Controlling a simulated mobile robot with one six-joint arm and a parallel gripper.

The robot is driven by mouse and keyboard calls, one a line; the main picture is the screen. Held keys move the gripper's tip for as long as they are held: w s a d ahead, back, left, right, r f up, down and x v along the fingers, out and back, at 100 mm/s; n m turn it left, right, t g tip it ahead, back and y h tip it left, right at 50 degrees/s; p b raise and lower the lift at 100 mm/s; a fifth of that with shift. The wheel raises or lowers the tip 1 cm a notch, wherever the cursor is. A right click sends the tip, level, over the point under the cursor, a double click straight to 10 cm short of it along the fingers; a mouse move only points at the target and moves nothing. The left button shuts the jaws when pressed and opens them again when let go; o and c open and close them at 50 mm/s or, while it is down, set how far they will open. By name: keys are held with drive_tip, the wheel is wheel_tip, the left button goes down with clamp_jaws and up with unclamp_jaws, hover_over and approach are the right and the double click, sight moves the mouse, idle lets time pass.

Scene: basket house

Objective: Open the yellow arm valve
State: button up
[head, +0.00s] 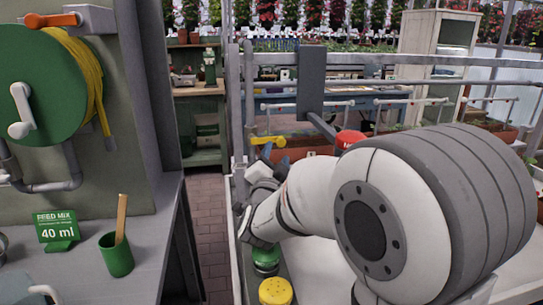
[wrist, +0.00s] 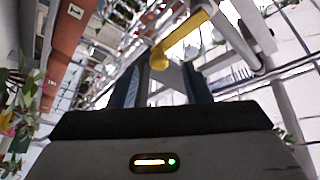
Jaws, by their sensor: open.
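The yellow arm valve (head: 268,140) sits on a grey upright pipe of the metal frame in the middle of the head view. In the wrist view its yellow lever (wrist: 184,36) slants up to the right from a rounded end, just beyond my fingertips. My gripper (wrist: 165,78) is open, with its two dark fingers apart and nothing held between them. In the head view my gripper (head: 268,158) is just below the valve, partly hidden by my arm. Whether a finger touches the lever is unclear.
A grey metal rail frame (head: 390,60) stands around the valve, with a dark grey plate (head: 311,78) on it. A red round thing (head: 349,139) is behind my arm. A green jar (head: 265,258) and a yellow-lidded jar (head: 275,291) stand below. A hose reel (head: 45,85) is left.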

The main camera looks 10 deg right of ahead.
sight(280, 145)
drive_tip(key=shift+w+d+r+m+h, duration=0.1)
drive_tip(key=shift+w+d+m+h, duration=0.2)
drive_tip(key=shift+w+h, duration=0.1)
drive_tip(key=x, duration=0.7)
drive_tip(key=shift+a+p, duration=0.1)
drive_tip(key=shift+p, duration=0.25)
drive_tip(key=shift+c, duration=0.3)
clamp_jaws()
